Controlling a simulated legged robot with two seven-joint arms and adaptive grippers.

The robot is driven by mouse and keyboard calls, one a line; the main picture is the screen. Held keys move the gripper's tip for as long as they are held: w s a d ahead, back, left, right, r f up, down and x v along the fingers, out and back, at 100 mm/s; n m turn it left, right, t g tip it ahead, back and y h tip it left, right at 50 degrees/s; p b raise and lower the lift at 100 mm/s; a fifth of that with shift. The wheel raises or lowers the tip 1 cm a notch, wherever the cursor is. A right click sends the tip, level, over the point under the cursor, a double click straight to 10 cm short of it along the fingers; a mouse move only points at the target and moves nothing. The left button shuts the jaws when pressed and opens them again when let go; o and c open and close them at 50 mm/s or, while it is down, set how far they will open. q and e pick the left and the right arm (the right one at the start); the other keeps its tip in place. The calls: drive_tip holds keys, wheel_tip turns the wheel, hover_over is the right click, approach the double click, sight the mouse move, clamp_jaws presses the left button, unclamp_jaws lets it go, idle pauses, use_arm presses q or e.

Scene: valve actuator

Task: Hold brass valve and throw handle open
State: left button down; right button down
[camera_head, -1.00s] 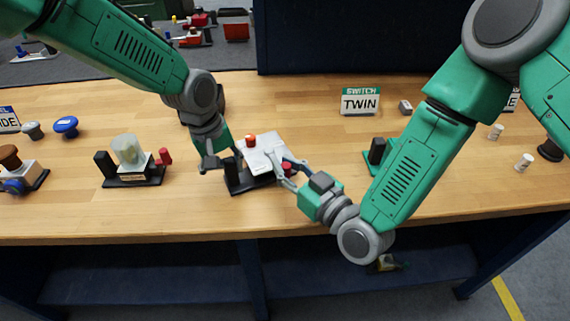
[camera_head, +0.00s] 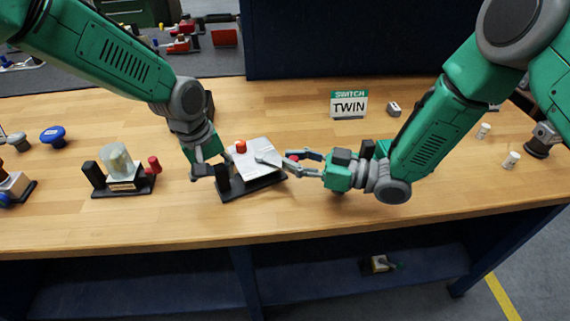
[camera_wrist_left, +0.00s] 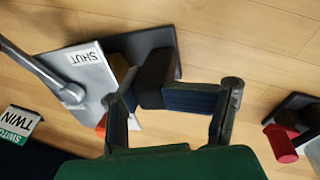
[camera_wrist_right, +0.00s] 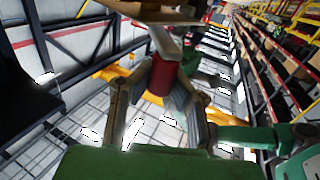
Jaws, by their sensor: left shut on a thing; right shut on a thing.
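The valve unit has a pale top plate (camera_head: 262,150) on a black base (camera_head: 240,188), with an orange-red knob (camera_head: 240,146) at its back. In the left wrist view the plate carries a "SHUT" label (camera_wrist_left: 86,57), and a brownish part (camera_wrist_left: 121,67), possibly the brass valve, shows beside it. My left gripper (camera_head: 207,172) is shut on the black block (camera_wrist_left: 156,70) at the base's left end. My right gripper (camera_head: 305,161) is shut on the red grip (camera_wrist_right: 162,76) of the grey handle (camera_wrist_left: 35,70), right of the plate. The handle stands away from the "SHUT" label.
A similar unit with a cloudy cover (camera_head: 118,162) and a red knob stands to the left. A "SWITCH TWIN" sign (camera_head: 349,104) stands behind to the right. Small white cylinders (camera_head: 511,160) stand far right. The front of the wooden bench (camera_head: 170,222) is clear.

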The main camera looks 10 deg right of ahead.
drive_tip(key=w+d, duration=0.2)
drive_tip(key=w, duration=0.5)
drive_tip(key=shift+d, duration=0.2)
drive_tip(key=shift+w, duration=0.2)
idle(0.3)
drive_tip(key=c, duration=1.5)
unclamp_jaws()
drive_tip(key=shift+o, duration=0.4)
drive_tip(key=shift+s+a, duration=0.15)
drive_tip(key=shift+s, duration=0.05)
drive_tip(key=shift+a, duration=0.15)
wheel_tip(320, 180, up, 10)
